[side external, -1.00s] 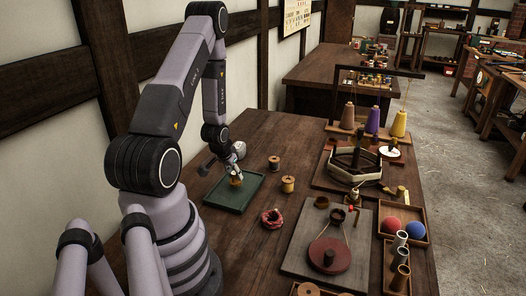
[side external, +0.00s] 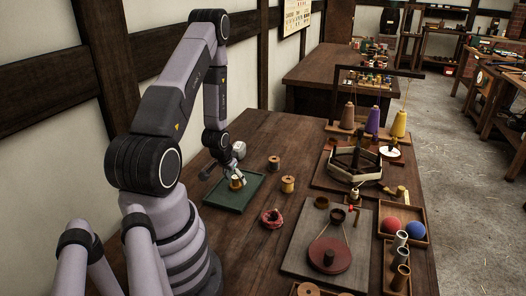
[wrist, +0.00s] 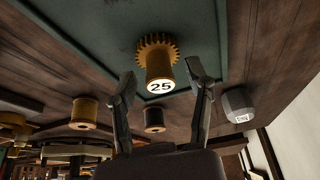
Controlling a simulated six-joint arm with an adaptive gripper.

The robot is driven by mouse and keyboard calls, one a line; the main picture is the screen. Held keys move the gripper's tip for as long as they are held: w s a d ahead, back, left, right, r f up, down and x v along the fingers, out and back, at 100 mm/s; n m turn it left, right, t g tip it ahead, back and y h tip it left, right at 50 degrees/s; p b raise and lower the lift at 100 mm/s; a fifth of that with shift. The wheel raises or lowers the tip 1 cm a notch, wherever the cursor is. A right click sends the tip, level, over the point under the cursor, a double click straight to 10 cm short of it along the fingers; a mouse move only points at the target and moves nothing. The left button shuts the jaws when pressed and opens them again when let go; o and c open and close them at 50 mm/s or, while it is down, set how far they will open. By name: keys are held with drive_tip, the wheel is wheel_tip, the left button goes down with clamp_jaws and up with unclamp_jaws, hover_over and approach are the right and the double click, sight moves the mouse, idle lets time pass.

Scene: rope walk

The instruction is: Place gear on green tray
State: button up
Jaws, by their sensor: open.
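The gear (wrist: 158,62) is a brass toothed wheel with a hub marked "25". It stands on the green tray (wrist: 205,40), and both also show in the side view, the gear (side external: 237,183) near the middle of the tray (side external: 221,200). My gripper (wrist: 155,82) is open, with one finger on each side of the gear's hub. In the side view my gripper (side external: 222,172) is at the gear, and part of it hides the tray's far left side. I cannot tell whether the fingers touch the gear.
A white-grey container (side external: 239,150) stands just behind the tray. A grey board with a red wheel (side external: 329,256) lies further right.

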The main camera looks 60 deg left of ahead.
drive_tip(key=v, duration=1.2)
drive_tip(key=w+d+r+m+t, duration=0.1)
drive_tip(key=w+d+r+m, duration=0.1)
drive_tip(key=d+r, duration=0.55)
drive_tip(key=w+d+r+m, duration=0.2)
drive_tip(key=w+d+r, duration=0.15)
drive_tip(key=r, duration=0.65)
drive_tip(key=s+d+r+m+h, duration=0.1)
drive_tip(key=s+d+r, duration=0.3)
drive_tip(key=d, duration=0.3)
drive_tip(key=s+d+r+m+t+h, duration=0.1)
drive_tip(key=s+d+r+m, duration=0.1)
drive_tip(key=s+d+r, duration=0.3)
drive_tip(key=shift+s+d+r+h, duration=0.3)
drive_tip(key=shift+s+d, duration=0.65)
drive_tip(key=shift+d, duration=0.1)
